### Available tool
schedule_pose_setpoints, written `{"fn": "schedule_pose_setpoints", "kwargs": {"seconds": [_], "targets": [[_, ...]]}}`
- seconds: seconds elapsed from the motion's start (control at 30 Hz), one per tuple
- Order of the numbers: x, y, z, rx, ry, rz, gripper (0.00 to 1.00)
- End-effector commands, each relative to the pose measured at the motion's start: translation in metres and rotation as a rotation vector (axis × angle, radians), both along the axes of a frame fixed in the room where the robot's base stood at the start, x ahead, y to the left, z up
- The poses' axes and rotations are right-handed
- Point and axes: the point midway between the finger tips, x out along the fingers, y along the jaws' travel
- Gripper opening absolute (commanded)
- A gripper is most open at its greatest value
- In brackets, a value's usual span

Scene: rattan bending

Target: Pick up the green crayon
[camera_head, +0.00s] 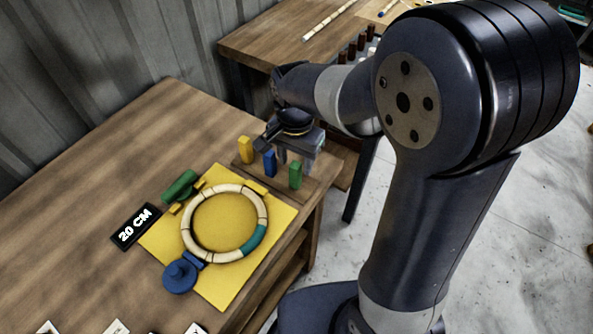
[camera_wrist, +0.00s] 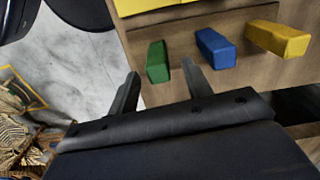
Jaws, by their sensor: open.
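The green crayon (camera_head: 295,174) is a short block standing upright near the right corner of the wooden table, at the end of a row with a blue crayon (camera_head: 269,162) and a yellow crayon (camera_head: 245,149). In the wrist view the green crayon (camera_wrist: 157,62) shows ahead of my gripper (camera_wrist: 163,82), between the lines of its two fingers and nearer the left one in the picture. The fingers are apart and hold nothing. In the head view my gripper (camera_head: 296,155) is just behind and above the crayons. Whether a finger touches the green crayon cannot be told.
The blue crayon (camera_wrist: 215,47) is close beside my right finger in the wrist view. A rattan ring (camera_head: 187,222) lies on a yellow sheet (camera_head: 222,292), with a green cylinder (camera_head: 180,187), a blue knob (camera_head: 180,276) and a "20 CM" sign (camera_head: 136,226) around it. Another table (camera_head: 262,40) stands behind.

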Motion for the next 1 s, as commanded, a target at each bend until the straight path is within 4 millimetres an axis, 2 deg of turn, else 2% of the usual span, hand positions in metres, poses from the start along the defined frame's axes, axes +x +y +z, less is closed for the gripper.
{"fn": "schedule_pose_setpoints", "kwargs": {"seconds": [0.27,0.53,0.83,1.0], "targets": [[-0.002,0.000,-0.024,-0.001,0.002,0.001,0.47],[-0.004,0.000,-0.061,-0.001,0.001,0.001,0.47],[-0.003,0.000,-0.065,0.000,-0.001,0.001,0.46],[-0.003,0.000,-0.065,0.001,-0.002,0.001,0.33]]}}
